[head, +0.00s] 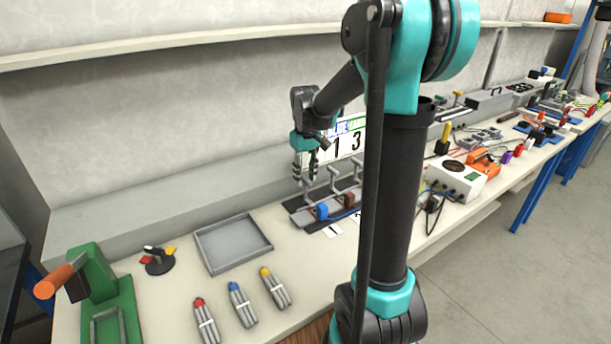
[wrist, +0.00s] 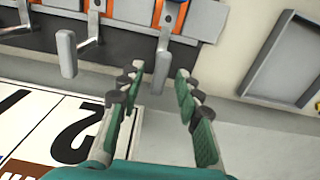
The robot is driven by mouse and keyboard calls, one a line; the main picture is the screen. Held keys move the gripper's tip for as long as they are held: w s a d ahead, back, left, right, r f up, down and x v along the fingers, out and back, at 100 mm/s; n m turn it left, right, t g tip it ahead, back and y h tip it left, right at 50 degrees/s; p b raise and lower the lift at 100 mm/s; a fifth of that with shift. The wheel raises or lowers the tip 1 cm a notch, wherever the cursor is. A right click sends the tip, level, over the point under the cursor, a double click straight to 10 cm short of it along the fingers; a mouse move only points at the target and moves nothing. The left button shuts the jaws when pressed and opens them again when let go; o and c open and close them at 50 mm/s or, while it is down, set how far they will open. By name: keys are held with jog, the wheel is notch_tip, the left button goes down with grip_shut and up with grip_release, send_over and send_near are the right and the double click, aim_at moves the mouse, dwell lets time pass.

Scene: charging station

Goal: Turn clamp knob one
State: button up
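In the head view the clamp fixture (head: 300,214) sits on the bench behind small cards numbered 1 and 2, with several upright grey clamp knobs. My gripper (head: 307,163) is over its left end, pointing down. In the wrist view the green fingers (wrist: 157,88) are spread. A grey clamp knob (wrist: 162,70) on a bent metal arm stands between them, with gaps visible on both sides. Contact cannot be told. A second clamp knob (wrist: 68,52) is outside the fingers to the left. No number shows on either knob.
A number board (head: 346,142) stands behind the fixture; it also shows in the wrist view (wrist: 60,128), close to the left finger. An empty grey tray (head: 232,244) lies left of the fixture. An orange-and-white device (head: 457,178) is to the right.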

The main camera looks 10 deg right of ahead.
notch_tip(320, 180, up, 12)
dwell(0.5)
